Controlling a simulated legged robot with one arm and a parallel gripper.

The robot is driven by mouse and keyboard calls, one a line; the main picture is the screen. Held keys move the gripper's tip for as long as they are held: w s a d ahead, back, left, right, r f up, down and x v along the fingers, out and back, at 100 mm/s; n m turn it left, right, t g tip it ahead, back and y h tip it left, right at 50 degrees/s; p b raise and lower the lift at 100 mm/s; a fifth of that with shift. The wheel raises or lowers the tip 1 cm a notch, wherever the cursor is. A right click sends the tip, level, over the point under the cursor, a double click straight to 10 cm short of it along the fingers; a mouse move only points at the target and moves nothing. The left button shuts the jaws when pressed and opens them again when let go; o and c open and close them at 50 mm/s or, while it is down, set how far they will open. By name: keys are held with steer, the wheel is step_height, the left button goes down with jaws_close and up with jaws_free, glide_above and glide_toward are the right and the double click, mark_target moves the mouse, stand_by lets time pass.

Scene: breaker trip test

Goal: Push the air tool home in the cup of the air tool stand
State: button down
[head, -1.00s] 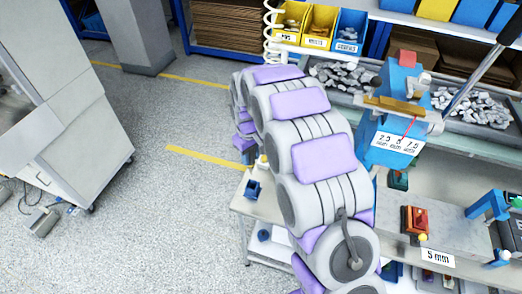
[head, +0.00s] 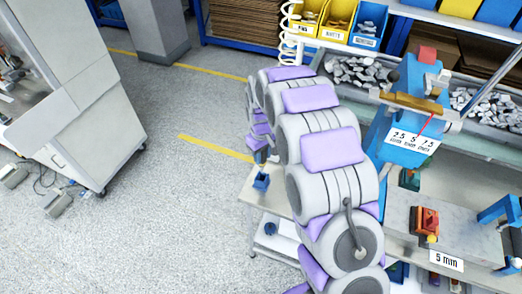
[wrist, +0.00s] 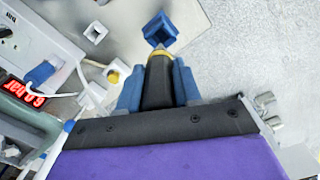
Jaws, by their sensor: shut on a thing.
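My gripper (wrist: 158,88) is shut on the air tool (wrist: 158,80), a dark tapered body with a yellow ring near its end, held between blue fingers. A blue square cup (wrist: 160,30) lies just beyond the tool's tip in the wrist view. The tip overlaps the cup's near edge in the picture; I cannot tell whether it touches or enters it. In the head view a small blue cup (head: 261,182) stands on the pale bench corner, left of my arm.
Left of the tool in the wrist view are a white socket (wrist: 95,32), a yellow knob (wrist: 113,76), a cabled blue plug (wrist: 40,73) and a red display (wrist: 24,92). In the head view a blue fixture (head: 415,110) stands right of my arm. Open floor (head: 150,220) lies left.

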mark_target(262, 169)
steer(key=shift+f, duration=0.8)
steer(key=shift+s+f+b, duration=0.1)
steer(key=shift+f+b, duration=0.2)
steer(key=shift+f, duration=2.65)
stand_by(1.2)
steer(key=c, duration=0.7)
jaws_free()
steer(key=shift+r, duration=0.1)
step_height(262, 169, up, 17)
steer(key=shift+a+p, duration=0.1)
steer(key=shift+p, duration=0.35)
